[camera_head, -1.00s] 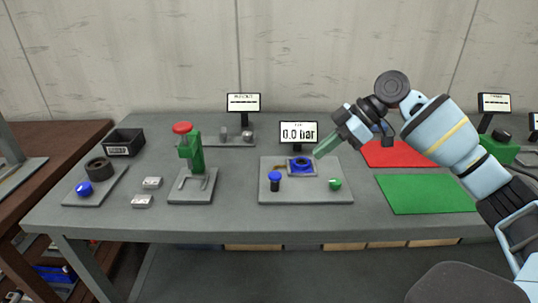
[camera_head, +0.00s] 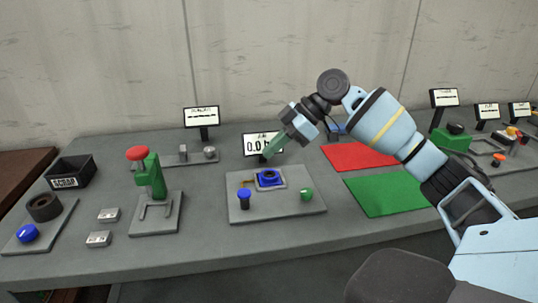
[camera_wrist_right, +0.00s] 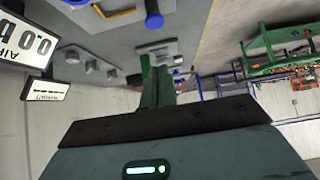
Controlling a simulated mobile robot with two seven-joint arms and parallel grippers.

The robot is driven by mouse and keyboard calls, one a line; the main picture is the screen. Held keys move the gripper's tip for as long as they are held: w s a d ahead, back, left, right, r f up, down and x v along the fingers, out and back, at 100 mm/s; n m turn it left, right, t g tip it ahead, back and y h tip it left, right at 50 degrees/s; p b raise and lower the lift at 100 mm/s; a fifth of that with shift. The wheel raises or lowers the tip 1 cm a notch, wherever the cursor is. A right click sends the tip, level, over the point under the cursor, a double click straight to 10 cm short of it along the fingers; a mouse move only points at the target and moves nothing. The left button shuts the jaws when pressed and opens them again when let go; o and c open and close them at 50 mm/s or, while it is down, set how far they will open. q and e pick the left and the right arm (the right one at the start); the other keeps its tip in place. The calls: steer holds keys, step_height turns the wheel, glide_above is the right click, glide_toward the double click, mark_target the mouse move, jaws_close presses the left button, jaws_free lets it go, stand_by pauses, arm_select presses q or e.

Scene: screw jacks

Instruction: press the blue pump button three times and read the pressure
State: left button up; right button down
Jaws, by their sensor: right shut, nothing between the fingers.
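The blue pump button (camera_head: 243,196) stands upright on the front left of a grey plate (camera_head: 290,209). The same display (camera_wrist_right: 30,40) shows rotated in the right wrist view, reading 0.0 b, cut by the frame edge. My right gripper (camera_head: 268,152) is shut and empty, its green fingers above the plate's back, behind and right of the button, apart from it. My left gripper is not in view.
A green press with a red knob (camera_head: 138,153) stands left of the plate. Further left are a black bin (camera_head: 72,172) and another blue button (camera_head: 28,232). Red (camera_head: 355,156) and green (camera_head: 385,193) mats lie right. Bare table lies in front of the plate.

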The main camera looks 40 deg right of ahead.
glide_above(240, 193)
steer(key=s+d, duration=0.1)
steer(key=d, duration=0.2)
steer(key=f, duration=0.5)
steer(key=shift+s+a+f, duration=0.2)
steer(key=shift+a+f, duration=0.05)
steer(key=shift+f, duration=0.05)
step_height(240, 193, down, 2)
steer(key=shift+f, duration=0.85)
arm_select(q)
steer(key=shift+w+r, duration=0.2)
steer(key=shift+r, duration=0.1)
arm_select(e)
steer(key=shift+f, duration=0.2)
